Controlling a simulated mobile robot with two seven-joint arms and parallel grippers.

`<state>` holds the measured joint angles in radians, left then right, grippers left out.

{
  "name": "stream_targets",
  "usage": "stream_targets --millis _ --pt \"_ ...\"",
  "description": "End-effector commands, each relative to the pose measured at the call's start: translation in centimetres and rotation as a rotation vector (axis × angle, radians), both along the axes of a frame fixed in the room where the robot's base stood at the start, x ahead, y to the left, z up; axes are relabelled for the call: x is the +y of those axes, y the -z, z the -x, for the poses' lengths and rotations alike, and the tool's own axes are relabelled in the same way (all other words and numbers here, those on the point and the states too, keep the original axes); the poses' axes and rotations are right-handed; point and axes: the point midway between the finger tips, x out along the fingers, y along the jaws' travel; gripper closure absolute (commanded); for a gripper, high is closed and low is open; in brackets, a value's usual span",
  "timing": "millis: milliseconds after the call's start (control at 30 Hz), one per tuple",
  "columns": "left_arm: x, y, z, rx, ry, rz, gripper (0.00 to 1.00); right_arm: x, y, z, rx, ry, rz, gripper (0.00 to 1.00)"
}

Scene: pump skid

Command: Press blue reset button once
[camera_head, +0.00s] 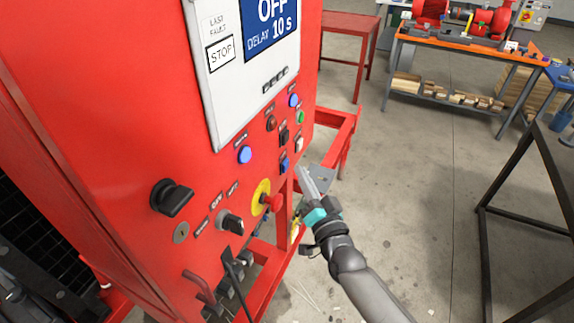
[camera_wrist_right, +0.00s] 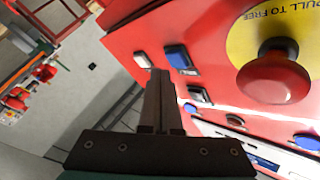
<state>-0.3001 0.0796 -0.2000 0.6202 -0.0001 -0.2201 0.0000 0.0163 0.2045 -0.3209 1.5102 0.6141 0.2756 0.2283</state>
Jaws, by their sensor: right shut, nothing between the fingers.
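A blue rectangular push button (camera_head: 284,165) sits low on the right part of the red panel face. It also shows in the right wrist view (camera_wrist_right: 178,57), just beyond my fingertips. Round blue parts (camera_head: 245,154) and (camera_head: 293,100) are on the same panel; the small labels are too blurred to read, so I cannot tell which is marked reset. My right gripper (camera_head: 301,172) is shut and empty, its fingertips close to the rectangular blue button. I cannot tell whether they touch it. In the right wrist view the fingertips (camera_wrist_right: 159,73) point at the panel. My left gripper is not in view.
A red emergency-stop knob (camera_head: 272,202) on a yellow disc stands out close to my right gripper. A black rotary handle (camera_head: 171,197) and a selector switch (camera_head: 230,222) protrude further left. A display panel (camera_head: 243,65) is above. Open floor (camera_head: 415,165) lies to the right.

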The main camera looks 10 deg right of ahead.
Motion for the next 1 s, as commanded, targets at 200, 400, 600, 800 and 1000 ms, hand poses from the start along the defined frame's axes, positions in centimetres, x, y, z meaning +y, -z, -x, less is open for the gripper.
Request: stream_targets --millis 200,400,600,800,1000 --pt "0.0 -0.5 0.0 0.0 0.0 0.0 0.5 -1.9 -0.1 1.2 0.0 0.0 0.004 1.0" --pt "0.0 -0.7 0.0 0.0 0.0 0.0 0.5 -3.4 -0.1 2.3 -0.001 0.0 0.003 1.0" --pt "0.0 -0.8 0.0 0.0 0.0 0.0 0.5 -3.9 0.0 2.6 0.0 0.0 0.0 1.0" --pt "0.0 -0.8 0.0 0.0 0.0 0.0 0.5 -3.9 0.0 2.6 0.0 0.0 0.0 1.0" --pt "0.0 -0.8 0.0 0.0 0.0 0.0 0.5 -3.9 0.0 2.6 0.0 0.0 0.0 1.0"
